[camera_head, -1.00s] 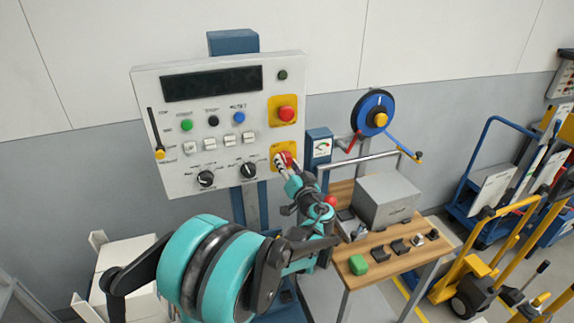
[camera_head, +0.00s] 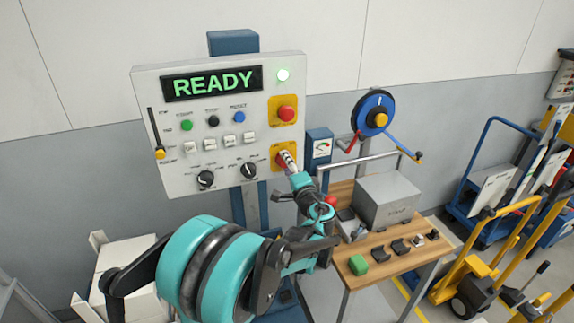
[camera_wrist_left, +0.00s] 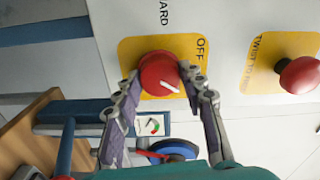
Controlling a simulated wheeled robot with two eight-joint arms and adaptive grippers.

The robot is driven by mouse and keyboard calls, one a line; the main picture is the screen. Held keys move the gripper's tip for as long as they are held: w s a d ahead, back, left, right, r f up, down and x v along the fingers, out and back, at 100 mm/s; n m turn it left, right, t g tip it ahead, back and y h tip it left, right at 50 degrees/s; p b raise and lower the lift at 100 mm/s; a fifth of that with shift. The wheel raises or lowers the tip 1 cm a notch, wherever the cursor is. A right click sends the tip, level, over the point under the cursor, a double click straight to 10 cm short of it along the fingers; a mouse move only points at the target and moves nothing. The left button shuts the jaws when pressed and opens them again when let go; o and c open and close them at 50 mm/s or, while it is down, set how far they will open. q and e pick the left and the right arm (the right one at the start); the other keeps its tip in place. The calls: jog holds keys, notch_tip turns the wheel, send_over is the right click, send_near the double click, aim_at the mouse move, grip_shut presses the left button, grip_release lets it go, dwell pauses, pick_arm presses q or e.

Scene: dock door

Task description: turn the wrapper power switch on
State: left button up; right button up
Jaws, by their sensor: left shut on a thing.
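The wrapper power switch is a red rotary knob (camera_wrist_left: 159,74) with a white pointer line, on a yellow plate (camera_wrist_left: 190,50) marked OFF, at the lower right of the panel (camera_head: 225,165). My left gripper (camera_head: 286,160) is shut on the knob, its two fingers (camera_wrist_left: 160,90) on either side in the left wrist view. The panel's display (camera_head: 212,83) reads READY in green, and the lamp (camera_head: 283,75) beside it is lit. In the head view the fingers partly cover the knob. My right gripper is not in view.
A red emergency button (camera_head: 287,113) on a yellow plate sits just above the knob. Green, black and blue buttons, white switches and black dials fill the panel's left. A wooden bench (camera_head: 385,262) with a grey box (camera_head: 388,202) stands to the right.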

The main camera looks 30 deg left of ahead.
pick_arm(q)
jog(key=shift+m, duration=0.9)
jog(key=o, duration=1.2)
jog(key=shift+d, duration=0.15)
jog(key=v, duration=1.2)
